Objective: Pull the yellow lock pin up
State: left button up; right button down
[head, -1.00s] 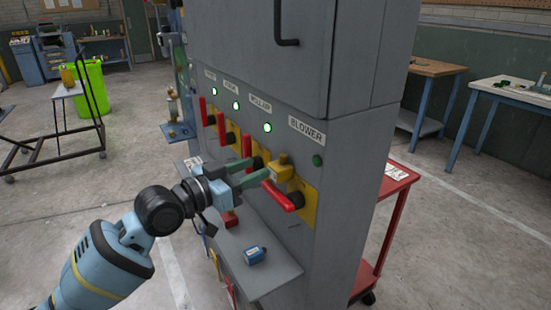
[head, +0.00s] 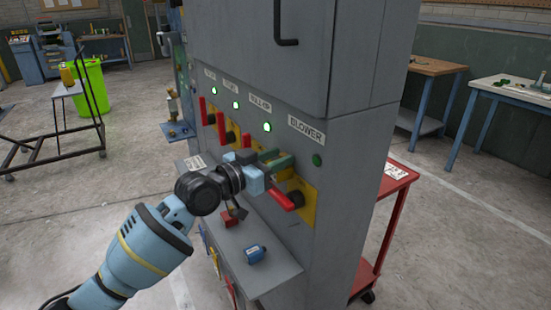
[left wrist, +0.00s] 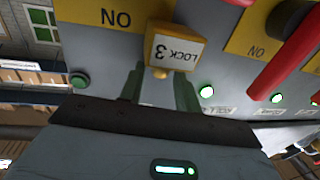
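The yellow lock pin's round knob (left wrist: 159,73) shows in the left wrist view, at the edge of a yellow block (left wrist: 160,28) with an upside-down "LOCK 3" label (left wrist: 176,50). My left gripper (head: 279,161) is at the BLOWER switch in the head view. Its green fingers stand apart on either side of the knob in the left wrist view (left wrist: 160,90), with gaps visible, so it looks open. In the head view the fingers largely hide the block and pin. The red BLOWER handle (head: 280,196) sticks out below them. My right gripper is not in view.
The grey cabinet (head: 345,130) carries several red handles and lit green lamps to the left. Its lower shelf (head: 275,273) holds a blue padlock-like item (head: 254,254) and a red one (head: 229,220). A red cart (head: 392,200) stands right of the cabinet.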

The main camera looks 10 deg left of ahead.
pick_arm(q)
grip_shut()
jog(key=shift+r, duration=0.1)
notch_tip(320, 180, up, 2)
jog(key=shift+p, duration=0.7)
jog(key=shift+o, duration=1.3)
grip_release()
jog(key=shift+f, duration=0.2)
jog(key=shift+s+a, duration=0.3)
jog(key=shift+s, duration=0.05)
jog(key=v, duration=0.7)
